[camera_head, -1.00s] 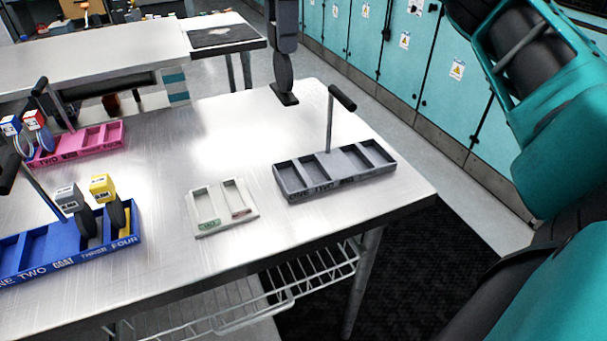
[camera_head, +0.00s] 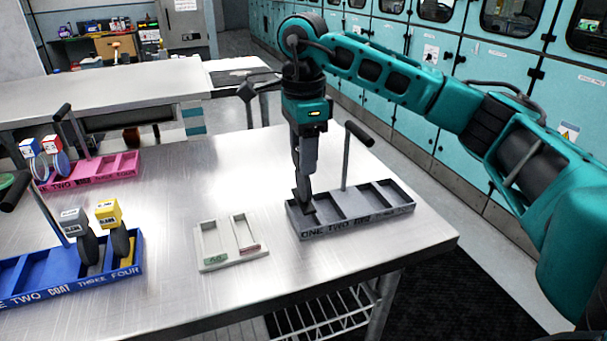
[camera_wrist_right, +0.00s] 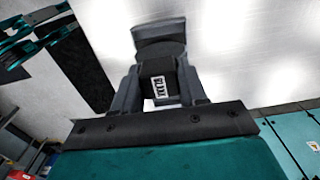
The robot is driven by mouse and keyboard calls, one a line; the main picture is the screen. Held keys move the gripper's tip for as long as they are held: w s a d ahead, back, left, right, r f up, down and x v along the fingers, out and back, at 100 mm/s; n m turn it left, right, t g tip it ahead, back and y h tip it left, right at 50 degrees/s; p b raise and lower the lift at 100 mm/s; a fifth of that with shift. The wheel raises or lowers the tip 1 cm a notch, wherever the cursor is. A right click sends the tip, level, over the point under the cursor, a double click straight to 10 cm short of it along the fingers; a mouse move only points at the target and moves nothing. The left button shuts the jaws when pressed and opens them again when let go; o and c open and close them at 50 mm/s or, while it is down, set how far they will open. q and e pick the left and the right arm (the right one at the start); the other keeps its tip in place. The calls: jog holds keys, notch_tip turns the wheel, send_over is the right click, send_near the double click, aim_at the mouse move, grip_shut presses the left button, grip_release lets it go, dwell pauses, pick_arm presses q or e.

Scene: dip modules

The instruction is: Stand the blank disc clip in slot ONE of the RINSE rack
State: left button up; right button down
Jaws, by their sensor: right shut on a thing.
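My right gripper (camera_head: 306,185) points down over the left end of the grey rack (camera_head: 380,213), at the slot beside the word ONE. It is shut on a dark clip (camera_wrist_right: 160,88) labelled BLANK, with a dark disc end (camera_wrist_right: 160,45) beyond the fingers in the right wrist view. In the head view the dark lower end (camera_head: 304,203) overlaps slot ONE; I cannot tell whether it rests on the bottom. The rack's middle word is too small to read surely. Its other slots look empty. My left gripper is not in view.
The grey rack's upright handle (camera_head: 346,160) stands close right of my gripper. A pale two-slot tray (camera_head: 233,257) lies to the left. A blue COAT rack (camera_head: 65,288) holds a grey clip (camera_head: 74,222) and a yellow clip (camera_head: 108,213). A pink rack (camera_head: 98,177) stands behind.

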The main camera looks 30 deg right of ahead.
jog(key=shift+f, duration=2.15)
jog(key=shift+f, duration=0.15)
jog(key=c, duration=0.6)
grip_release()
notch_tip(320, 180, up, 12)
jog(key=shift+r+p, duration=0.2)
jog(key=shift+p, duration=0.3)
